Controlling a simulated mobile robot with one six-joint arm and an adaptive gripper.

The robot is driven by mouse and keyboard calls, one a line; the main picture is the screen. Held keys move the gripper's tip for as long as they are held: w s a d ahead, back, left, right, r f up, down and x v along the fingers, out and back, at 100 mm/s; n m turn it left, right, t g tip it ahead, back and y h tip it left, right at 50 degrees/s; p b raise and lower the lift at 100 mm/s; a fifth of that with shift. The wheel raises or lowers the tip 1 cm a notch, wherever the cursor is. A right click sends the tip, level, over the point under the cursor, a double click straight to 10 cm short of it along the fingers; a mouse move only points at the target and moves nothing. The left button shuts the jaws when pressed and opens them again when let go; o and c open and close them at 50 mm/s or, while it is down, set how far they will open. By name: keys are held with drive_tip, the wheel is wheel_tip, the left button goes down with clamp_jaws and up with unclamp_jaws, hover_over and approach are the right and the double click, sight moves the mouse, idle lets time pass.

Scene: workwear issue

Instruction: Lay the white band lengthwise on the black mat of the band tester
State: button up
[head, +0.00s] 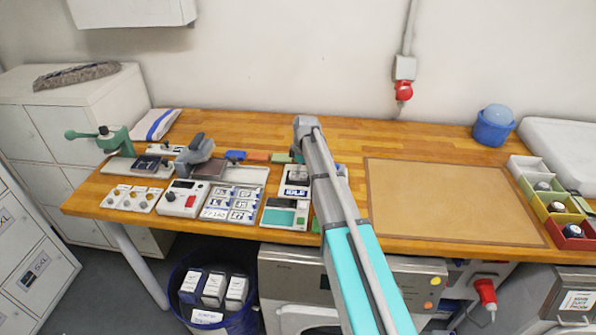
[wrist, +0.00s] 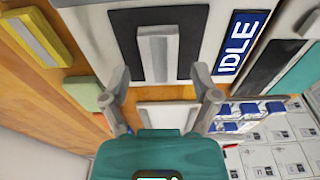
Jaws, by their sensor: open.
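The band tester (wrist: 216,20) fills the upper middle of the wrist view, with a blue IDLE display. It also shows in the head view (head: 295,179), partly hidden by my arm. Its black mat (wrist: 122,40) carries a pale grey-white piece that appears to be the white band (wrist: 158,58). The band runs up and down the wrist picture, with black mat showing on both sides. My gripper (wrist: 160,72) is open, one finger on each side of the band's near end, with gaps visible. In the head view the fingers are hidden by my arm.
A yellow-and-grey block (wrist: 38,38) and a pale green block (wrist: 86,93) lie left of the tester in the wrist view. A teal-and-white device (head: 284,214) stands in front of the tester. The brown board (head: 450,200) to the right is clear.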

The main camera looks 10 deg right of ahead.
sight(302, 175)
wheel_tip(302, 175, up, 11)
drive_tip(key=d+p, duration=0.1)
drive_tip(key=p, duration=0.9)
drive_tip(key=shift+s+p, duration=0.2)
drive_tip(key=shift+p, duration=0.1)
drive_tip(key=shift+d, duration=0.1)
drive_tip(key=s+a+m+h, duration=0.1)
drive_tip(key=s+m, duration=1.3)
drive_tip(key=s, duration=1.4)
drive_tip(key=shift+s+a, duration=0.25)
drive_tip(key=shift+s, duration=0.15)
drive_tip(key=shift+f, duration=0.1)
wheel_tip(302, 175, down, 2)
drive_tip(key=b, duration=0.2)
drive_tip(key=shift+f+b, duration=0.25)
drive_tip(key=shift+b, duration=0.05)
